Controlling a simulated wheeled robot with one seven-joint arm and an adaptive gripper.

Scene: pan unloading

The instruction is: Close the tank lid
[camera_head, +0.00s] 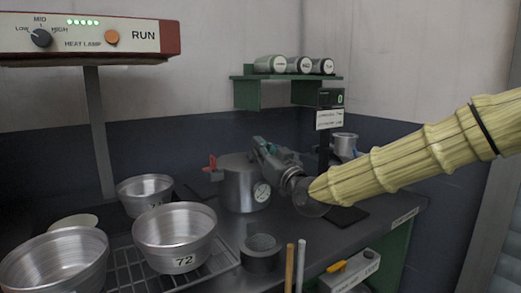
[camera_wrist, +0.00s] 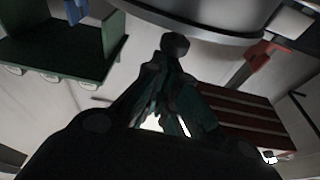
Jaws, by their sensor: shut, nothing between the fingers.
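The tank (camera_head: 243,190) is a grey metal cylinder with a round dial on its front, standing on the counter behind the bowls. A red handle (camera_head: 211,163) sticks out at its upper left; a red lever (camera_wrist: 250,62) also shows in the wrist view. My gripper (camera_head: 262,146) is at the tank's upper right edge, with its fingers together and empty. In the wrist view the fingertips (camera_wrist: 175,45) are close below a grey curved rim (camera_wrist: 200,22). My gripper and arm hide part of the tank top, and I cannot tell how the lid sits.
Metal bowls (camera_head: 175,240) stand at the front left, some on a wire rack (camera_head: 125,265). A dark round cup (camera_head: 261,253) and two upright rods (camera_head: 295,265) are in front of the tank. A green shelf (camera_head: 290,77) with cans and a heat lamp (camera_head: 90,38) are above.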

